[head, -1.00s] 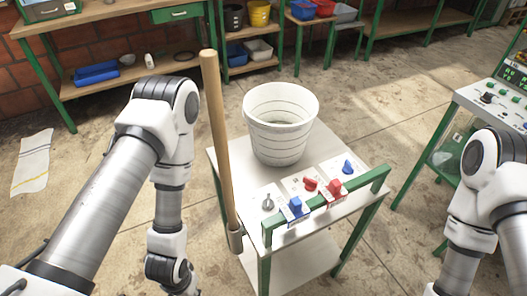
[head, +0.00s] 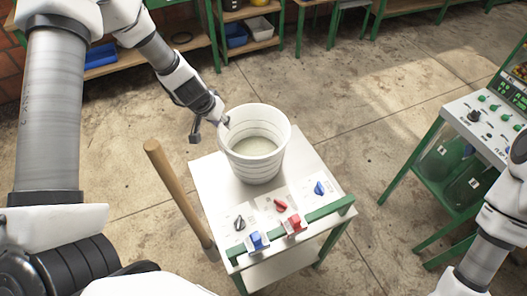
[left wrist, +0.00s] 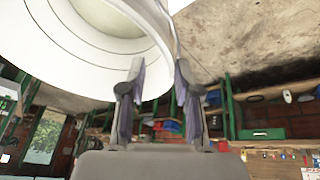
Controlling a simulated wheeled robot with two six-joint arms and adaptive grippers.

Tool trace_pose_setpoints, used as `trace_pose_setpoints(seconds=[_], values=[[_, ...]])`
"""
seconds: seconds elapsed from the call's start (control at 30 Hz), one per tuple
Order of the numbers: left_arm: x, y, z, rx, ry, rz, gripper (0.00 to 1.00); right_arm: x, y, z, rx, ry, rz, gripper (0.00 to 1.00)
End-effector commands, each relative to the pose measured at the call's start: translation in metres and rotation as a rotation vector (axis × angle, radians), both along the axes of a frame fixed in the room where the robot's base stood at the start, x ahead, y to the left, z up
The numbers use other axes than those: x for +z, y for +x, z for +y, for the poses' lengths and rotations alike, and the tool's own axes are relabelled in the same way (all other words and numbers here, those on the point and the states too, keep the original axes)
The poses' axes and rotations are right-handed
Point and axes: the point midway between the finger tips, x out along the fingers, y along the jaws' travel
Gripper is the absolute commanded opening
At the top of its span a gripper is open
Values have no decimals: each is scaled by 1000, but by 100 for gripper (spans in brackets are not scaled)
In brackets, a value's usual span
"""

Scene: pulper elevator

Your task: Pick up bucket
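The white bucket (head: 254,168) with dark rings stands upright on the white top of a small green-framed table (head: 210,185). My left gripper (head: 210,129) is at the left rim of the bucket, with its fingers apart. One finger is close to the rim and the other is outside the wall. In the left wrist view the bucket (left wrist: 75,38) fills the upper left, and its wall edge shows between the open fingers of the gripper (left wrist: 159,66). I cannot tell whether either finger touches it. My right gripper is out of view; only its arm shows at the right.
A wooden handle (head: 176,190) leans at the table's left side. A panel with several coloured switches (head: 281,206) and a green rail (head: 300,223) lie in front of the bucket. A control cabinet (head: 470,150) stands at right. Floor right of the table is open.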

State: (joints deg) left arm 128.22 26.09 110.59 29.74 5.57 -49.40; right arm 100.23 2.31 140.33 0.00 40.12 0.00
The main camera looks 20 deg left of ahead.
Motion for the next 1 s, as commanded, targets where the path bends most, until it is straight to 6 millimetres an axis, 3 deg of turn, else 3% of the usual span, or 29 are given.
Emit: trace_pose_setpoints(seconds=[0.47,0.73,0.8,0.83,1.0], values=[[-72,27,0,-1,0,-1,32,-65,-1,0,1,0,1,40],[-70,30,-1,1,0,-1,32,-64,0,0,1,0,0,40],[-70,30,-1,1,0,-1,7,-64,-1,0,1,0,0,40],[-70,30,-1,1,0,-1,0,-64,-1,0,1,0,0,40],[-70,30,-1,1,0,0,0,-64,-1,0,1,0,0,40]])
